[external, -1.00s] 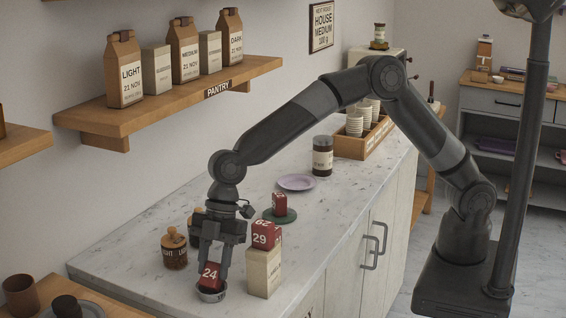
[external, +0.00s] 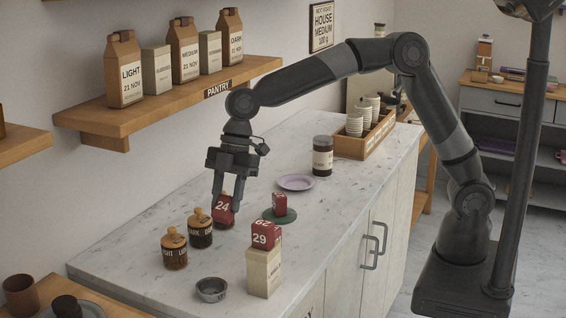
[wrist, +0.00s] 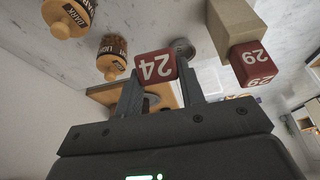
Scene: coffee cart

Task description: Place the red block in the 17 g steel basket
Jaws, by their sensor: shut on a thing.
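My gripper (external: 226,205) is shut on a red block marked 24 (external: 223,213), which also shows between the fingers in the wrist view (wrist: 156,67). It is beside the dark jar, and how far it is above the counter is hard to tell. A small round steel basket (external: 211,296) stands at the counter's front and looks empty; it also shows in the wrist view (wrist: 184,49). Its weight mark is not readable. A third red block (external: 279,203) sits on a green disc (external: 280,219).
Two cork-topped jars (external: 200,232) (external: 175,253) stand to the left of the cream box. A lilac plate (external: 296,182), a tall dark jar (external: 322,157) and a wooden cup crate (external: 352,147) are farther back. The pantry shelf (external: 180,93) overhangs the left side.

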